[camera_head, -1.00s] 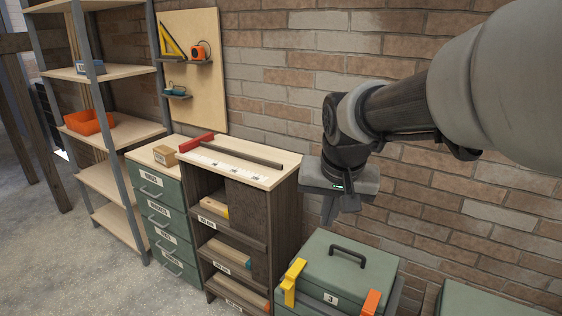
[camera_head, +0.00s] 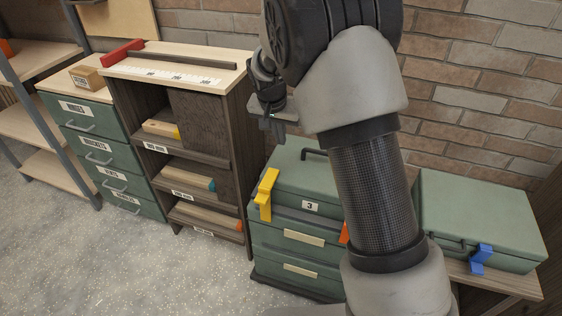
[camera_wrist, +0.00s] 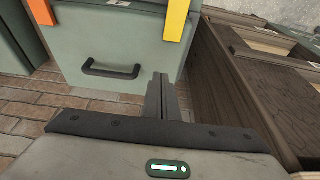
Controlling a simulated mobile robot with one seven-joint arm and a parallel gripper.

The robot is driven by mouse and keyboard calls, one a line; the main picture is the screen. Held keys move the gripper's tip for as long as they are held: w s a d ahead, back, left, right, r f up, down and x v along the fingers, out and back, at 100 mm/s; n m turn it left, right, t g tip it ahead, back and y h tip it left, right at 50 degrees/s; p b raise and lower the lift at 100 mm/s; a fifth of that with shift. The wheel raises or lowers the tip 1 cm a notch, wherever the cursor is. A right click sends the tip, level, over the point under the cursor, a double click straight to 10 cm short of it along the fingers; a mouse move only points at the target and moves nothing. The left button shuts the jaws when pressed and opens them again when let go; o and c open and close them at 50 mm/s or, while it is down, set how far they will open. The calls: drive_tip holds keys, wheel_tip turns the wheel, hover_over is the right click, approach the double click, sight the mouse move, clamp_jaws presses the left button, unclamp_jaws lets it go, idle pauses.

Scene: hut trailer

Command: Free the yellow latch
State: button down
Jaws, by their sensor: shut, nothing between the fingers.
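The yellow latch (camera_head: 266,193) is on the left front edge of the green case marked 3 (camera_head: 299,178) in the head view. It overlaps the lid edge and hangs down the front. In the wrist view the yellow latch (camera_wrist: 177,18) is at the top, right of the middle. My gripper (camera_head: 273,128) is above and behind the case near the wall, apart from the latch, partly hidden by my own arm. Its fingers (camera_wrist: 161,88) are together and empty. An orange latch (camera_head: 345,233) on the case's right side is mostly hidden by my arm; it also shows in the wrist view (camera_wrist: 42,11).
A dark handle (camera_wrist: 111,70) lies on the case lid. A wooden shelf unit (camera_head: 247,110) stands close left of the case. Another green case (camera_head: 480,215) with a blue latch (camera_head: 481,259) is at the right. The brick wall (camera_head: 480,80) is behind. Open floor lies in front.

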drive_tip(key=b+x, duration=0.2)
drive_tip(key=x, duration=0.7)
drive_tip(key=shift+f, duration=0.25)
drive_tip(key=shift+s+a+f+b, duration=0.15)
drive_tip(key=shift+s+a, duration=0.1)
drive_tip(key=shift+s, duration=0.35)
drive_tip(key=shift+s+a+f+b, duration=0.15)
drive_tip(key=shift+s+a, duration=0.1)
drive_tip(key=shift+s, duration=0.4)
drive_tip(key=shift+s+a, duration=0.15)
drive_tip(key=shift+s, duration=0.35)
drive_tip(key=shift+s+r, duration=0.1)
drive_tip(key=shift+r, duration=0.05)
